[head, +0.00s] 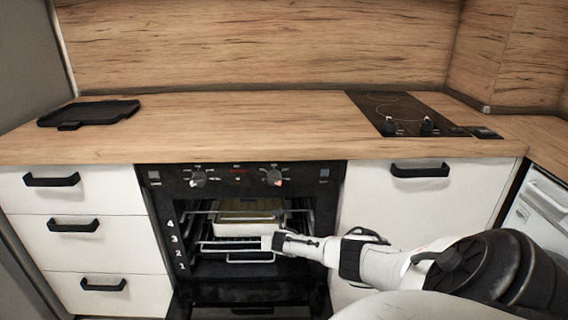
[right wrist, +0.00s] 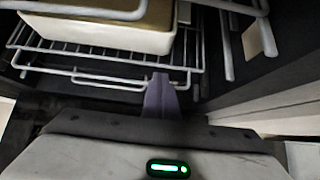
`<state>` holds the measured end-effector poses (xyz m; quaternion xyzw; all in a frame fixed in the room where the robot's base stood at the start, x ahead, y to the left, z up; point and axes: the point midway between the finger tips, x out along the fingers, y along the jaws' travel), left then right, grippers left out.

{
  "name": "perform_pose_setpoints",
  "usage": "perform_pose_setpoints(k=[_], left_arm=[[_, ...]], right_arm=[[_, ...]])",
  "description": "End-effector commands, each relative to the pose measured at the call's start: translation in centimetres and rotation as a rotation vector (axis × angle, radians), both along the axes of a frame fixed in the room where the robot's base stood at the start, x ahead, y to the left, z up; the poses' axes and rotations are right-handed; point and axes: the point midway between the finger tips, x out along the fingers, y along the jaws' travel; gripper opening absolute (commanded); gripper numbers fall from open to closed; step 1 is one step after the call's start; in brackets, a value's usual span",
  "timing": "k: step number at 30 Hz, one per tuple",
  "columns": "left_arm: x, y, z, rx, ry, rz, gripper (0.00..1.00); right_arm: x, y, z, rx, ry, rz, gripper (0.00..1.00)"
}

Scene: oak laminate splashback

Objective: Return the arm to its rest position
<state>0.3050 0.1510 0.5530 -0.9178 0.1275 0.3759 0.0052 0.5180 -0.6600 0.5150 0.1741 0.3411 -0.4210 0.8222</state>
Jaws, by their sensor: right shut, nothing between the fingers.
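My right arm (head: 385,262) reaches in from the right in the head view, and its gripper (head: 270,243) is at the mouth of the open oven (head: 240,235). In the right wrist view the gripper (right wrist: 161,82) is shut and empty, with its fingertips close to the front bar of a wire rack (right wrist: 110,80); I cannot tell whether they touch. A pale rectangular dish (head: 240,230) sits on a rack inside the oven, and its side shows in the wrist view (right wrist: 95,32). My left gripper is not in view.
The oven door (head: 250,295) is folded down below the gripper. White drawers (head: 75,225) and a cabinet (head: 380,210) flank the oven. The wooden counter (head: 240,125) above holds a black tray (head: 90,113) at left and a black hob (head: 400,108) at right; its middle is clear.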

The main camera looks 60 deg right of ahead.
Motion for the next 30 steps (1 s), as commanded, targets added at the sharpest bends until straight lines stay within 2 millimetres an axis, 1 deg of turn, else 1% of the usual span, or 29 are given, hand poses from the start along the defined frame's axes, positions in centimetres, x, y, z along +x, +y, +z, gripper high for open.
perform_pose_setpoints(k=[1, 6, 14, 22, 24, 26, 29, 30], left_arm=[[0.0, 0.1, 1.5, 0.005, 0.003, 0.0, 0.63], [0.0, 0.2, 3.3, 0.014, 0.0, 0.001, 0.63], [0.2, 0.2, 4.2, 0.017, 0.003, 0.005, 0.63], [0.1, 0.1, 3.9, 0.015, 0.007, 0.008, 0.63], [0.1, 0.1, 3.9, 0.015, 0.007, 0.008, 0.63], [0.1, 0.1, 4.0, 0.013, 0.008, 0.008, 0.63], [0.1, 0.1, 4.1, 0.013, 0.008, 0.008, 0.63], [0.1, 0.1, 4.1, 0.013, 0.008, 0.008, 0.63]], right_arm=[[-0.2, 0.6, 1.3, 0.002, 0.002, 0.002, 0.0], [-0.6, 1.9, 2.4, 0.002, 0.002, 0.004, 0.0], [-1.0, 2.9, 3.0, 0.003, 0.003, 0.006, 0.0], [-1.0, 3.1, 2.9, 0.004, 0.002, 0.005, 0.0], [-1.0, 3.5, 2.7, 0.013, -0.002, 0.005, 0.0], [-1.1, 4.7, 1.9, 0.038, -0.012, 0.003, 0.0], [-1.6, 8.8, -0.2, 0.131, -0.051, -0.014, 0.0], [-2.0, 11.1, -1.3, 0.186, -0.074, -0.028, 0.0]])
